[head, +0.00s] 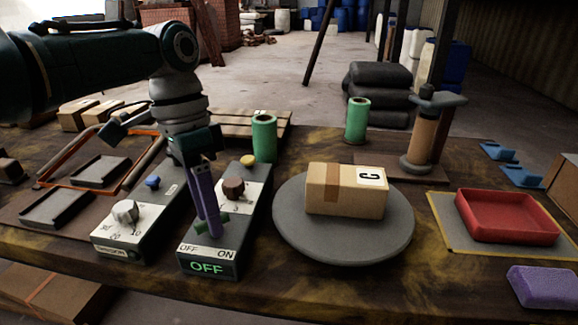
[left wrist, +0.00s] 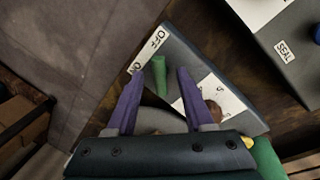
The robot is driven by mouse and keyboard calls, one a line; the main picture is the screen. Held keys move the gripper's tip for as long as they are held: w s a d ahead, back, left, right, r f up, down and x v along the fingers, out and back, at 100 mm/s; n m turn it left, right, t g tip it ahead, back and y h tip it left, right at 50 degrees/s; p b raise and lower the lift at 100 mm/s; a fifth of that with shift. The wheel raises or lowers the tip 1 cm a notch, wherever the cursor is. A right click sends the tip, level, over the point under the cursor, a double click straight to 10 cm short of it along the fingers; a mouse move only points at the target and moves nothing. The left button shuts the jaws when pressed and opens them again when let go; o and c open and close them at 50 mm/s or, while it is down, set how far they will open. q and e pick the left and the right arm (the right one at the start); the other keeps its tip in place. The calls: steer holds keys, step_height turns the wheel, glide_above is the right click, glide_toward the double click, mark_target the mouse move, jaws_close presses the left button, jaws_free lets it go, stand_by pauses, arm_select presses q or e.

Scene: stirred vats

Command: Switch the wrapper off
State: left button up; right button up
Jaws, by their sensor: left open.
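The wrapper's control box (head: 222,258) stands on the table with OFF and ON labels, and its front display reads OFF in green. It carries a green lever (left wrist: 159,74), a brown knob (head: 233,187) and a yellow button (head: 247,160). My left gripper (head: 213,234) reaches down over the box with its purple fingers. In the left wrist view the fingers are apart and empty, with the green lever showing between and beyond their tips. In the head view the fingers hide part of the lever. I cannot tell whether they touch it. My right gripper is out of view.
A cardboard box (head: 347,191) sits on the grey turntable (head: 343,245), right of the control box. A second control box (head: 127,231) with a white dial stands close on the left. Two green rolls (head: 264,138) stand behind. A red tray (head: 508,214) lies at right.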

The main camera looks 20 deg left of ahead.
arm_select(q)
step_height(320, 180, up, 9)
steer(key=w+a+p, duration=0.1)
steer(key=p, duration=0.1)
steer(key=shift+a, duration=0.3)
steer(key=s+d+t+p, duration=0.1)
steer(key=s+d+p, duration=0.8)
steer(key=s+p, duration=0.1)
steer(key=s+r+n+t+y+p, duration=0.2)
steer(key=s+r+n+t+p, duration=0.2)
steer(key=s+r+p, duration=0.7)
step_height(320, 180, up, 40)
steer(key=s+p, duration=0.1)
steer(key=p, duration=3.5)
steer(key=shift+s+a+f, duration=0.25)
steer(key=shift+a, duration=0.1)
